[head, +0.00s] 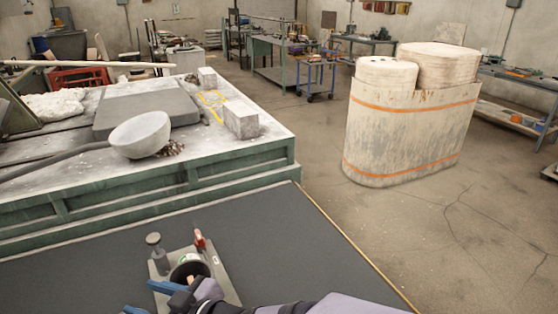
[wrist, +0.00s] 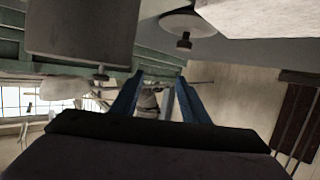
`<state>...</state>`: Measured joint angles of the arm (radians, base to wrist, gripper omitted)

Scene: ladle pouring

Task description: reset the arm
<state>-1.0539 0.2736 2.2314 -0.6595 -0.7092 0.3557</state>
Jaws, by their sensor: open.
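My gripper (head: 149,297) is at the bottom of the head view, with its blue fingers apart beside a grey metal fixture plate (head: 222,283). The fixture carries a dark round cup (head: 188,268), a knob on a post (head: 154,241) and a small red-topped piece (head: 199,240). In the wrist view my gripper (wrist: 157,100) has its two blue fingers spread. A pale shape shows between them, and I cannot tell if it is near. A grey ladle bowl (head: 140,135) with a long dark handle (head: 55,160) lies on the bench, apart from my gripper.
A green-sided bench (head: 220,170) stands beyond the dark tabletop (head: 290,245). It bears a grey slab (head: 150,105), a block (head: 241,120) and yellow markings. A large pale mould (head: 405,130) stands on the floor to the right. The tabletop right of the fixture is clear.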

